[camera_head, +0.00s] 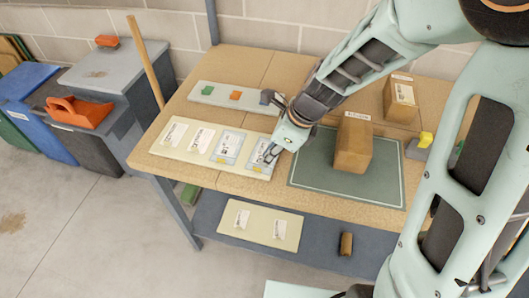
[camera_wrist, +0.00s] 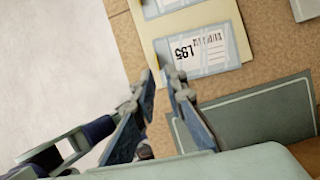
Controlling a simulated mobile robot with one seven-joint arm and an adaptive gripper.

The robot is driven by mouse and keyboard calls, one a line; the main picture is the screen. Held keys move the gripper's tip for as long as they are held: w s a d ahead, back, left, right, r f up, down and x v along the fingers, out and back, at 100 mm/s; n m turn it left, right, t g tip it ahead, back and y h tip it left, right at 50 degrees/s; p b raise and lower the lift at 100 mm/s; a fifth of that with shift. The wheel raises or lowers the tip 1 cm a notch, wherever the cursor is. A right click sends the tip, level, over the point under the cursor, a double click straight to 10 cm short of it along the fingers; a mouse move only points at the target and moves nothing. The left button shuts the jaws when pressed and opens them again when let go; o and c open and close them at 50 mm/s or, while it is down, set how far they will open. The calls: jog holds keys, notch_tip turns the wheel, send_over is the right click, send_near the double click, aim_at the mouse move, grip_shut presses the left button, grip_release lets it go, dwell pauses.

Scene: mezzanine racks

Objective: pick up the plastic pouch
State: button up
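Two clear bluish plastic pouches with white labels lie flat on a cream board on the wooden bench. The right-hand pouch (camera_head: 258,153) is partly covered by my gripper (camera_head: 271,153) in the head view. In the wrist view this pouch (camera_wrist: 215,62) shows a label reading about "L95", and the other pouch (camera_wrist: 168,5) is cut off at the top edge. My gripper (camera_wrist: 161,75) has its two fingertips apart, with a narrow gap and nothing seen between them. The tips are at the pouch's near corner; I cannot tell whether they touch it.
A cardboard box (camera_head: 353,146) stands on a green mat (camera_head: 309,175) right of my gripper. A second box (camera_head: 399,100) is behind it. A grey tray (camera_head: 222,102) with small coloured pieces lies at the back. A lower shelf (camera_head: 330,228) holds another labelled board (camera_head: 261,225).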

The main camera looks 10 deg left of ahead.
aim_at(254, 170)
jog(key=shift+a+x, duration=0.2)
jog(key=shift+x, duration=2.55)
jog(key=shift+s+r, duration=0.1)
jog(key=shift+r, duration=0.05)
jog(key=shift+c, duration=0.7)
grip_shut()
jog(key=shift+r, duration=0.15)
